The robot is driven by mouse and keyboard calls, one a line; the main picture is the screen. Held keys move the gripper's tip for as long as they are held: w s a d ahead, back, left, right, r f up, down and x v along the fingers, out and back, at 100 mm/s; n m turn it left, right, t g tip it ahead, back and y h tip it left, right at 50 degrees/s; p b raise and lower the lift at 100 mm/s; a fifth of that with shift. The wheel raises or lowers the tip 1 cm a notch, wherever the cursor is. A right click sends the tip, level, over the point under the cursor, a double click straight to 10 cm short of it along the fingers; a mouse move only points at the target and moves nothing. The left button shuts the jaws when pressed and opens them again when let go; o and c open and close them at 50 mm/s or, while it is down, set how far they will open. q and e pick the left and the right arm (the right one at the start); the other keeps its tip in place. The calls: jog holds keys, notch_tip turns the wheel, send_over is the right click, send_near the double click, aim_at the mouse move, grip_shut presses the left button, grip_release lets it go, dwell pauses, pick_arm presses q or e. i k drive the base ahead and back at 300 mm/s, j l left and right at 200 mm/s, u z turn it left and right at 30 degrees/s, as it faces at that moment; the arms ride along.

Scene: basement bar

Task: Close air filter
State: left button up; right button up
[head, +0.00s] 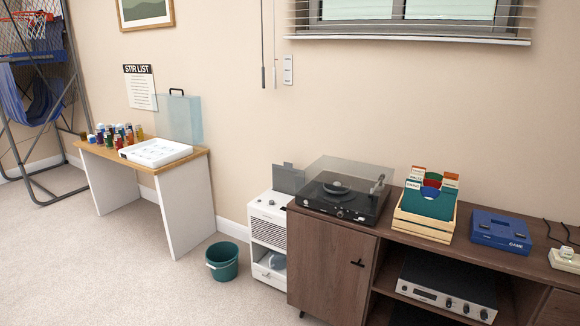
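A white box-shaped appliance (267,226), likely the one with the air filter, stands on the floor against the wall, left of the wooden cabinet. A dark grey panel (288,178) stands upright at its top. It looks like a raised cover or filter, but I cannot tell which. The front has a control strip and a grille, with an opening below holding a greyish part (274,261). The appliance's right side is hidden by the cabinet. Neither of my grippers is in view.
A teal bucket (222,261) stands on the carpet left of the appliance. The wooden cabinet (330,262), with a record player (342,192) on top, borders it on the right. A small table (192,162) stands farther left. Carpet (130,275) in front is clear.

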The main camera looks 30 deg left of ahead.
aim_at(285, 179)
jog(key=i+j+u, duration=0.1)
jog(key=i+j, duration=0.6)
